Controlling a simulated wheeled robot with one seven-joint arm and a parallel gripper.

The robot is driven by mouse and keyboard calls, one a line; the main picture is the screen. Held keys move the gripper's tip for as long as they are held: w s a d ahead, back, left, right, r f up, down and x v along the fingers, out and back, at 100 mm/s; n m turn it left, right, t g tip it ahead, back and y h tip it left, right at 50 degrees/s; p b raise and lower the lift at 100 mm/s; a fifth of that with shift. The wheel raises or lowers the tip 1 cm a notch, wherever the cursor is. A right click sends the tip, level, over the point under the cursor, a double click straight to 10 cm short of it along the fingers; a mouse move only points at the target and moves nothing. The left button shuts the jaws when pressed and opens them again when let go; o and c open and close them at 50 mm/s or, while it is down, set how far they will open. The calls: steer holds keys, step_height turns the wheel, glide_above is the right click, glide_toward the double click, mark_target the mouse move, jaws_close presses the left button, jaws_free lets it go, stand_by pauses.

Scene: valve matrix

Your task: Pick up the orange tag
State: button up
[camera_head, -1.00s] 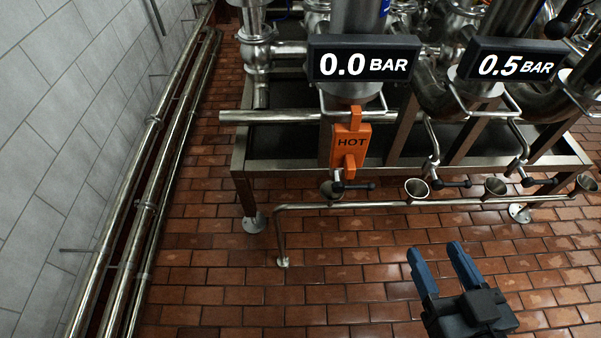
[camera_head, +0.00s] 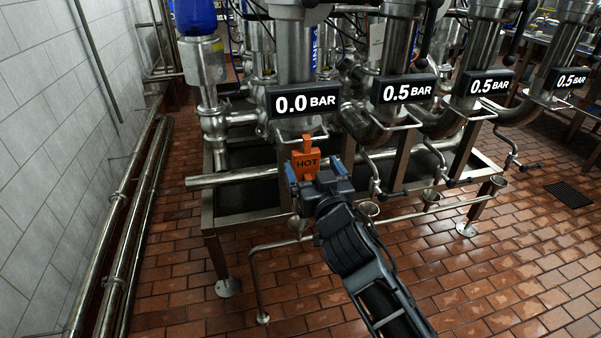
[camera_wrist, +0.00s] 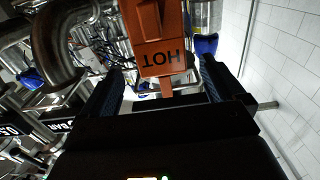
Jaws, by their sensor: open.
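The orange tag (camera_head: 306,164), marked HOT, hangs upright below the 0.0 BAR display on the pipe rack. My gripper (camera_head: 312,168) is at the tag in the head view, and its body hides the tag's lower part. In the wrist view the tag (camera_wrist: 162,55) appears upside down, beyond and between the two blue fingers of my gripper (camera_wrist: 162,90). The fingers are apart, with gaps on both sides of the tag. I cannot tell how deep between the fingers it sits.
The 0.0 BAR display (camera_head: 304,101) is just above the tag. A horizontal steel pipe (camera_head: 235,176) runs behind it. Small drain cups (camera_head: 368,208) line a low pipe. A tiled wall (camera_head: 40,170) stands at left. The brick floor (camera_head: 440,290) is clear in front.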

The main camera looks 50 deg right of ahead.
mark_target(307, 159)
steer(key=x, duration=0.2)
steer(key=p+x, duration=0.1)
steer(key=x, duration=0.1)
steer(key=shift+w+r, duration=0.25)
steer(key=shift+w, duration=0.05)
steer(key=shift+w+d+f, duration=0.1)
steer(key=shift+w+d, duration=0.25)
steer(key=shift+w, duration=0.1)
steer(key=shift+c, duration=0.4)
steer(key=c, duration=1)
steer(key=shift+o, duration=0.2)
